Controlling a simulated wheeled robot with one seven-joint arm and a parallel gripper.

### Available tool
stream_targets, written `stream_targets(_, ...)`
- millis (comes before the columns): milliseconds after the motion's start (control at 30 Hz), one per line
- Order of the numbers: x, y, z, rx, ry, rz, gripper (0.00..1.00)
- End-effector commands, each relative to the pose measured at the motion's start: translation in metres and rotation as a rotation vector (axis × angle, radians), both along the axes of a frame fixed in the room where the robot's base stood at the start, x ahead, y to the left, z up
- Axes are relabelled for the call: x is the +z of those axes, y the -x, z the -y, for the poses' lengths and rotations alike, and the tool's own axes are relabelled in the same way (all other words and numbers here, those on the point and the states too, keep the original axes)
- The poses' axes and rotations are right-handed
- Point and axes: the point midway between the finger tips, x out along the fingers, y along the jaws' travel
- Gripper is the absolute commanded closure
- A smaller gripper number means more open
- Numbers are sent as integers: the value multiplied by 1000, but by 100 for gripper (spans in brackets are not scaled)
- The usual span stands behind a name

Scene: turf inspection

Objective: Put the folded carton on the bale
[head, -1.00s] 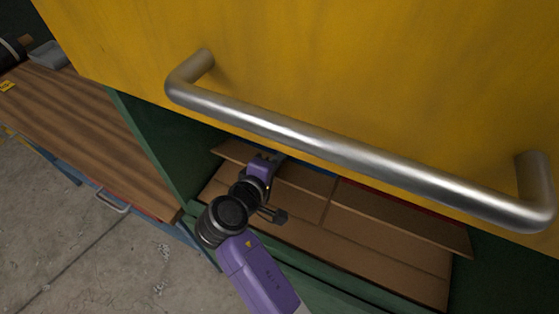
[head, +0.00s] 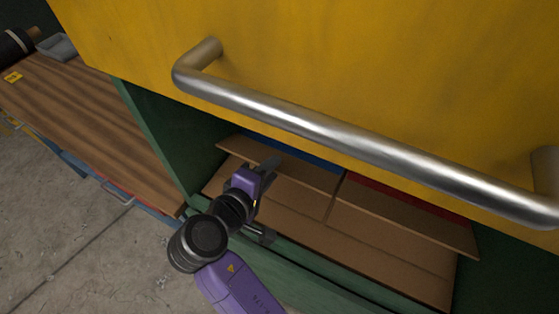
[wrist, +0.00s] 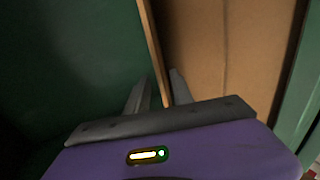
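The folded carton (head: 385,250) is flat brown cardboard with seams, lying in the green cabinet under the yellow front. I cannot tell which of the brown panels belong to one piece. My gripper (head: 271,166) is over the left part of the cardboard. In the wrist view, my gripper (wrist: 159,76) is open, with its two grey fingers on either side of a thin brown panel edge (wrist: 151,50). Small gaps show beside the edge, so the fingers do not look closed on it. I cannot make out a bale in any view.
A yellow front with a thick metal handle (head: 350,142) overhangs the cabinet opening. Blue and red surfaces show behind the cardboard. The green cabinet wall (head: 160,135) is close at left. A wooden bench (head: 80,105) with a grey tray (head: 56,47) stands further left.

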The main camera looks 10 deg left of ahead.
Motion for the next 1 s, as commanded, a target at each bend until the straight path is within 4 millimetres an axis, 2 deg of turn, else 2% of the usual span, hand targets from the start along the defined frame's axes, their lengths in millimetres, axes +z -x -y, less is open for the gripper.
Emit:
stream_targets(100, 8, 19, -7, 2, -2, 1, 72)
stream_targets(333, 19, 39, -14, 1, 0, 0, 72)
stream_targets(1000, 21, 41, -16, 1, -12, 7, 72)
